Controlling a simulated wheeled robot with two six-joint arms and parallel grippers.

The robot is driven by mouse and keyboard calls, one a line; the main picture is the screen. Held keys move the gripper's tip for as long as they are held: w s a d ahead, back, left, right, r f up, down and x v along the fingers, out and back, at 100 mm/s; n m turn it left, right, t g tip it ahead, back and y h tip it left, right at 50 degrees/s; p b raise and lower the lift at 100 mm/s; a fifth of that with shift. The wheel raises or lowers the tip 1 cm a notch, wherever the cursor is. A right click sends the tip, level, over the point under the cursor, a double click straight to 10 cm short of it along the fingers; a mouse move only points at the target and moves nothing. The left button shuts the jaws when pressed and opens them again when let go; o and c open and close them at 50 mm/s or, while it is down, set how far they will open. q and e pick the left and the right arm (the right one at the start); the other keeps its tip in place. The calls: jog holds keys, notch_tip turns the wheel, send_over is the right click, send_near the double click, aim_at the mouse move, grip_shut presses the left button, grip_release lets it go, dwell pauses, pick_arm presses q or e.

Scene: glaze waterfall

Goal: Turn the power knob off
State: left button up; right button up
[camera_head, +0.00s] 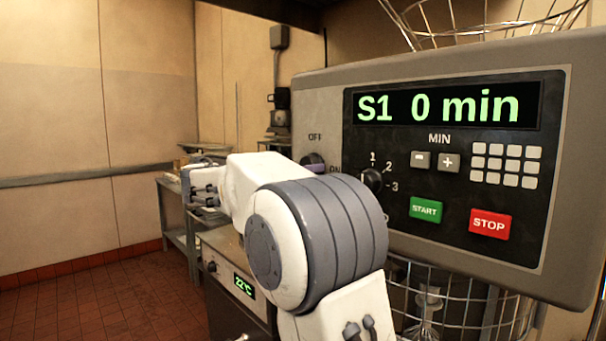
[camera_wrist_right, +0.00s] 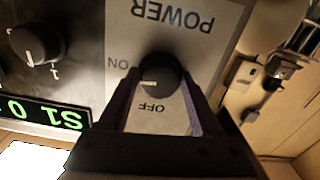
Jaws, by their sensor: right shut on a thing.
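The power knob (camera_wrist_right: 160,72) is black and round, on a light plate marked POWER, ON and OFF, upside down in the right wrist view. Its white mark points left there, between ON and OFF. The fingers of my right gripper (camera_wrist_right: 158,78) stand on both sides of the knob, shut on it. In the head view, a purple fingertip of the right gripper (camera_head: 314,168) shows at the knob, between the OFF and ON labels. My own white wrist hides most of that gripper and knob. My left gripper is out of view.
The control panel (camera_head: 330,82) shows "S1 0 min" on its display (camera_head: 440,106). A selector knob (camera_head: 373,180), a green START button (camera_head: 425,208) and a red STOP button (camera_head: 490,224) sit close by. A wire basket (camera_head: 455,305) is below. The floor at left is clear.

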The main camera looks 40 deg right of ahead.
jog(key=n+b, duration=0.1)
jog(key=n, duration=0.7)
jog(key=n+b, duration=0.1)
jog(key=n, duration=0.7)
jog(key=shift+s+r+n, duration=0.1)
jog(key=shift+r+n, duration=0.1)
jog(key=shift+n, duration=0.1)
dwell(0.3)
jog(key=o, duration=1.4)
jog(key=shift+c, duration=0.2)
